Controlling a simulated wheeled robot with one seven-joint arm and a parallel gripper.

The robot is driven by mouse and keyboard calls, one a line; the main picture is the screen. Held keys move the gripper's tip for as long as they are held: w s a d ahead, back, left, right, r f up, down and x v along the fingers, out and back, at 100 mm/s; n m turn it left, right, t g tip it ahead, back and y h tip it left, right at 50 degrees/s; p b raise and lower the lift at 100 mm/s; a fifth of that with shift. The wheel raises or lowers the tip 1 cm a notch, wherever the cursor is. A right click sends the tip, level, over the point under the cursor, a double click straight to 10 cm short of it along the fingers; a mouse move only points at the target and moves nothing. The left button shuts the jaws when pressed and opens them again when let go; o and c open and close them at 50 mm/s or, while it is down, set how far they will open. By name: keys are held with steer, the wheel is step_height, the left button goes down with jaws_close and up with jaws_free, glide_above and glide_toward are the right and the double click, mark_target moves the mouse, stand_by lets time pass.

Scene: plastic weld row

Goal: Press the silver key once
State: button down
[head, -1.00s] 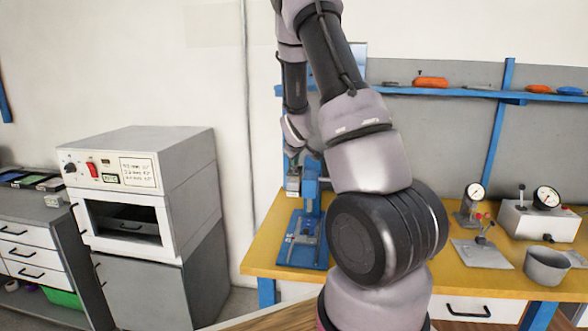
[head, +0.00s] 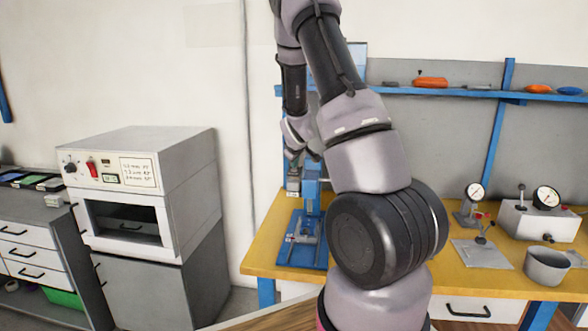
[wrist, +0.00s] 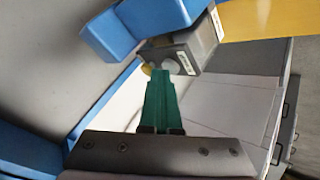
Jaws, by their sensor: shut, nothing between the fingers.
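A small grey box (wrist: 184,52) with a white label hangs on a blue machine (wrist: 130,28) in the wrist view. On its near face are a yellow round key (wrist: 147,70) and a pale, silvery round key (wrist: 168,65). My gripper (wrist: 158,76) has its green fingers together, with nothing between them. The tips are right beside the pale key and partly overlap it in the picture; I cannot tell whether they touch. In the head view the grey box (head: 293,186) shows on the blue press (head: 312,185), just below my wrist; the keys are too small to see there.
The press stands on a yellow bench (head: 262,262) against a wall with a blue shelf (head: 440,91). Gauges (head: 546,198) and a grey pot (head: 547,266) are to the right. A grey oven (head: 140,190) stands at the left.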

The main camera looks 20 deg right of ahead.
steer(key=shift+r, duration=1)
steer(key=shift+r, duration=2.5)
